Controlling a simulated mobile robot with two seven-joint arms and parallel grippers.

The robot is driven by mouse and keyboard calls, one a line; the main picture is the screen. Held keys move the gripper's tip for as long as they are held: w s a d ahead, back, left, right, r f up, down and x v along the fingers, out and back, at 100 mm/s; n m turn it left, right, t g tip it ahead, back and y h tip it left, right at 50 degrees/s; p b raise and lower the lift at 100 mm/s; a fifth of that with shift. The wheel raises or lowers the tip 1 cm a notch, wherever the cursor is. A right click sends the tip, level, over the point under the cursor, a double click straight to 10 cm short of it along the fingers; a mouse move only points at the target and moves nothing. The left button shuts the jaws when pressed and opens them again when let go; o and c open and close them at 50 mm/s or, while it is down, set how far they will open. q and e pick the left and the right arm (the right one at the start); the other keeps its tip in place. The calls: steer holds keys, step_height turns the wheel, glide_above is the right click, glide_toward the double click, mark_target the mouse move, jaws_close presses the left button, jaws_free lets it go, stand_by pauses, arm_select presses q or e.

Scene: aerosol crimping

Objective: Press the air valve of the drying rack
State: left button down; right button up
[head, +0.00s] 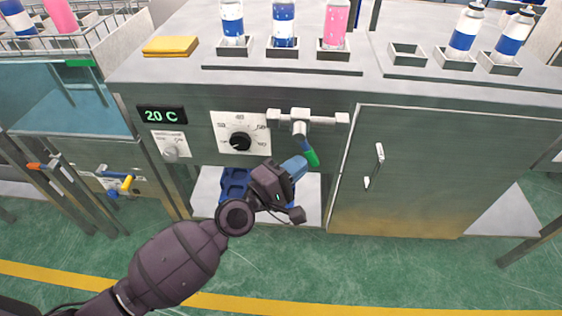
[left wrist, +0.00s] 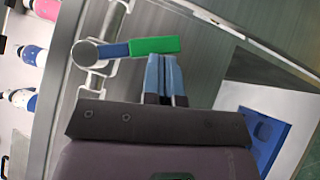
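A valve on a white pipe fitting (head: 300,121) sits on the front of the grey cabinet. Its lever has a blue base and a green end (head: 312,157), pointing down and slightly right. In the left wrist view the green end (left wrist: 155,46) lies just beyond my fingertips. My left gripper (head: 297,166) is at the lever's lower end, and its two blue fingers (left wrist: 161,60) are together with nothing between them. The fingertips are right at the green end's edge; I cannot tell whether they touch. My right gripper is not in view.
The cabinet front has a dial (head: 240,140), a temperature display (head: 162,115) and a handled door (head: 430,170). Cans stand in holders on top. A blue crate (head: 233,184) is in the opening below, partly behind my arm. Valves with yellow (head: 126,184) and orange (head: 34,166) parts are at left.

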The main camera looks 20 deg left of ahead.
mark_target(318, 164)
arm_select(q)
steer(key=shift+w+d+n, duration=0.1)
steer(key=shift+d+n, duration=0.2)
steer(key=shift+n, duration=0.1)
steer(key=shift+w+d, duration=0.1)
steer(key=shift+d, duration=0.2)
steer(key=shift+w+d+r, duration=0.2)
steer(key=shift+d+r, duration=0.1)
steer(key=shift+d, duration=0.3)
steer(key=shift+w+d+r, duration=0.15)
steer(key=shift+d+r, duration=0.1)
steer(key=shift+d, duration=0.35)
steer(key=shift+d+r, duration=0.1)
steer(key=shift+d, duration=0.05)
steer(key=shift+w+d+t, duration=0.1)
steer(key=shift+t, duration=0.2)
steer(key=shift+w+d+r+n+t+p, duration=0.2)
steer(key=shift+d+r+n, duration=0.1)
steer(key=shift+d+r, duration=0.35)
steer(key=shift+w+d+r+n+t+p, duration=0.1)
steer(key=shift+d+r+n+t, duration=0.2)
steer(key=shift+r, duration=0.55)
steer(key=shift+d, duration=0.15)
steer(key=shift+f, duration=0.1)
